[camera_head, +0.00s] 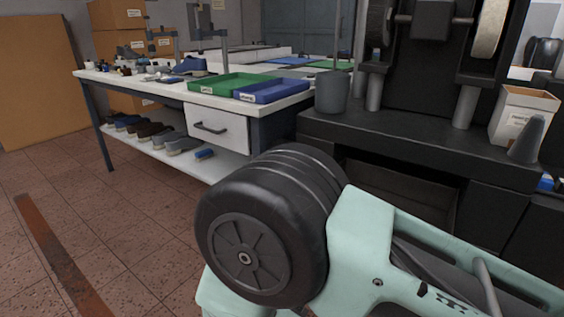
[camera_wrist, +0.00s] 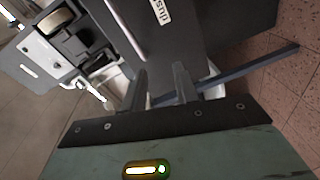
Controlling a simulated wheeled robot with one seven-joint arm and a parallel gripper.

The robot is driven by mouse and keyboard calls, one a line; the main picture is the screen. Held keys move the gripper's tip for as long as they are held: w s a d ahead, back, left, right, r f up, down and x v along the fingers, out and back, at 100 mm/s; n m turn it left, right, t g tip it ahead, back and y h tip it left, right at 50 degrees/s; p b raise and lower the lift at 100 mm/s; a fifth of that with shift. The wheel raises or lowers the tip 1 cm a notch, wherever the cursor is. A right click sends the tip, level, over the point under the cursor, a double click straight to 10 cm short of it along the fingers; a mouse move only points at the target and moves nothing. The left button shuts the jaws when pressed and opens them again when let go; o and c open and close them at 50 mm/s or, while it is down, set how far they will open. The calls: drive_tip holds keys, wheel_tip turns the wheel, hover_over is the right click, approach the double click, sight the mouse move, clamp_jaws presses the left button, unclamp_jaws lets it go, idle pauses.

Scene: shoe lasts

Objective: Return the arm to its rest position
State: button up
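My gripper (camera_wrist: 159,72) shows only in the wrist view, at the bottom middle. Its two dark fingers stand apart with a gap between them, and nothing is held in the gap. The mint-green link and large black round joint of my own arm fill the lower middle and right of the head view. The gripper itself is outside the head view.
The workbench (camera_head: 165,88) at the left carries a green tray (camera_head: 222,85) and a blue tray (camera_head: 272,91). The black machine (camera_head: 415,140) stands close behind my arm, with a grey cup (camera_head: 332,92) on it. A dark labelled panel (camera_wrist: 205,28) faces the wrist camera.

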drive_tip(key=w+a+r+m+g+y, duration=0.2)
drive_tip(key=a+r+g+y, duration=0.6)
drive_tip(key=y, duration=0.4)
drive_tip(key=s+d+r+g+y, duration=0.1)
drive_tip(key=s+d+r+g, duration=0.3)
drive_tip(key=s+r, duration=0.55)
drive_tip(key=s+d+g+h, duration=0.35)
drive_tip(key=s+d, duration=0.55)
drive_tip(key=d, duration=0.5)
wheel_tip(320, 180, up, 23)
drive_tip(key=p, duration=2.2)
drive_tip(key=shift+a+f+t, duration=0.15)
drive_tip(key=shift+a+t, duration=0.2)
drive_tip(key=shift+a, duration=0.05)
